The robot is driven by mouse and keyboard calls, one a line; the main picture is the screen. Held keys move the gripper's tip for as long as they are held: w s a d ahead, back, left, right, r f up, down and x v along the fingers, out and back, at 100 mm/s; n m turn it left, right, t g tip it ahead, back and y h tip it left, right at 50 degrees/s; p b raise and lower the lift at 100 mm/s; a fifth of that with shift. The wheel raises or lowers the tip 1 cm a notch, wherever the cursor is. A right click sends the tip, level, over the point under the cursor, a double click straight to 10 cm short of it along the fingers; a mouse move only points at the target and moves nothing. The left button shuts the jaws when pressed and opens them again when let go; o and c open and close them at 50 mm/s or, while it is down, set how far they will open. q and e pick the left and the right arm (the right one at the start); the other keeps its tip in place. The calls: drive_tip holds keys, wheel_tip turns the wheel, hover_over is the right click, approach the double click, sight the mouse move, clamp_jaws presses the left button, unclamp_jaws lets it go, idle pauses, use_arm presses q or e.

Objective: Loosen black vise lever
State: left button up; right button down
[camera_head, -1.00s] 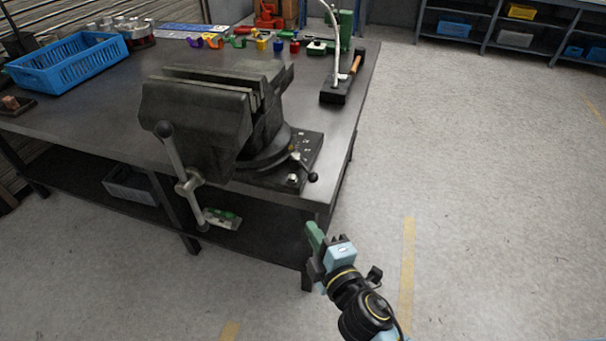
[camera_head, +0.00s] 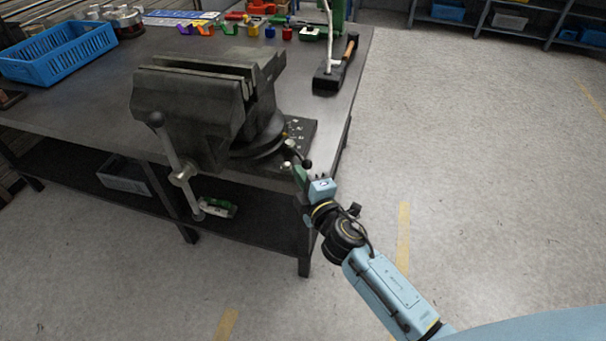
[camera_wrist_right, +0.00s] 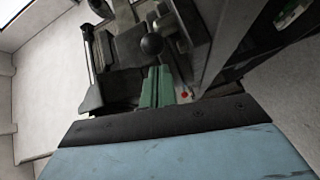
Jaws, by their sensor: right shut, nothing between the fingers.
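The black vise (camera_head: 205,100) stands on the corner of the dark workbench. Its long grey handle (camera_head: 176,160) hangs at the front. The small black-knobbed vise lever (camera_head: 305,162) is at the base, on the right side. My right gripper (camera_head: 299,172) is shut and empty, its green fingers just below and beside the lever knob. In the right wrist view the green fingers (camera_wrist_right: 157,86) point at the lever's round black knob (camera_wrist_right: 152,44), which shows just beyond the tips. I cannot tell whether they touch. My left gripper is not in view.
A hammer (camera_head: 350,46) and a black block lie at the bench's right edge. A blue basket (camera_head: 60,55) sits at the back left, and several coloured parts lie at the back. The floor right of the bench is clear.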

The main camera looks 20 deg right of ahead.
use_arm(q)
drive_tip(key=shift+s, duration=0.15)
use_arm(e)
drive_tip(key=shift+w+d, duration=0.15)
drive_tip(key=shift+d, duration=0.1)
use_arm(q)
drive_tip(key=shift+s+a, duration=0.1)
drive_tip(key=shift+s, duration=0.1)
use_arm(e)
drive_tip(key=shift+d, duration=0.1)
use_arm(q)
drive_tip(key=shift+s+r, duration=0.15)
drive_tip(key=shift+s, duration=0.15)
use_arm(e)
drive_tip(key=shift+d+n+y, duration=0.25)
drive_tip(key=shift+n+y, duration=0.05)
drive_tip(key=shift+y, duration=0.1)
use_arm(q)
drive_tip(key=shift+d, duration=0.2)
